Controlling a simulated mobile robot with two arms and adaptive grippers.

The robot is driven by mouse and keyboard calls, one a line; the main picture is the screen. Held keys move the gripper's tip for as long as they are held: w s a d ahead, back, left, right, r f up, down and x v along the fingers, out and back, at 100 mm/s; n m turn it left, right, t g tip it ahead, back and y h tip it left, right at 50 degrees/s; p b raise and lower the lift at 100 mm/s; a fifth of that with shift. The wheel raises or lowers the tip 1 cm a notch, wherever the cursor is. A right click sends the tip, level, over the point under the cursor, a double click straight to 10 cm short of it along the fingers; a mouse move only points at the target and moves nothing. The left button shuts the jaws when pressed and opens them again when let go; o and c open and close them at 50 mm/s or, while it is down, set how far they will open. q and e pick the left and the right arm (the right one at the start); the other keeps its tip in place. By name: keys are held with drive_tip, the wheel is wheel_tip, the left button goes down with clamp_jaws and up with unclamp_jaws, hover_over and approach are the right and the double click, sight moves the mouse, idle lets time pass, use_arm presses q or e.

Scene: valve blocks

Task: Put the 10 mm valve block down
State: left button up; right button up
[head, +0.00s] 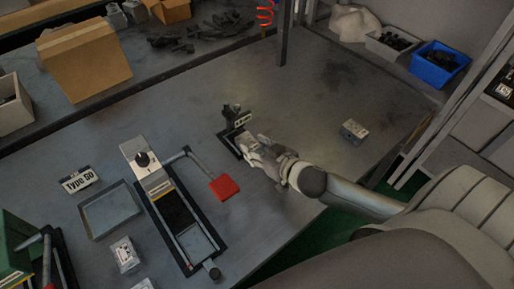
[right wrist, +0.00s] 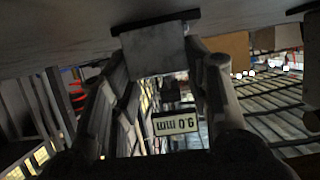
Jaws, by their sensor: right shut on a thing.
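My right gripper (head: 254,146) reaches in from the right to a small black stand (head: 232,113) with a pale display. The right wrist view shows its fingers (right wrist: 160,75) shut on a grey block (right wrist: 154,52), taken as the 10 mm valve block; no size marking on it is readable. The block is close to or touching a flat grey surface; I cannot tell which. In the head view the gripper mostly hides it. A label (right wrist: 178,122) beyond the fingers appears upside down and seems to read 9.0 mm. My left gripper is not in view.
Another grey block (head: 354,130) lies on the table (head: 300,85) to the right. A clamp fixture with a red pad (head: 224,187), an empty grey tray (head: 110,211) and a "Type 60" sign (head: 79,180) are left. A blue bin (head: 438,64) stands at the back right.

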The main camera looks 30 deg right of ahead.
drive_tip(key=shift+f, duration=0.1)
idle(0.3)
drive_tip(key=o, duration=1.5)
drive_tip(key=shift+s+f, duration=0.1)
drive_tip(key=shift+f, duration=0.05)
drive_tip(key=v, duration=1.2)
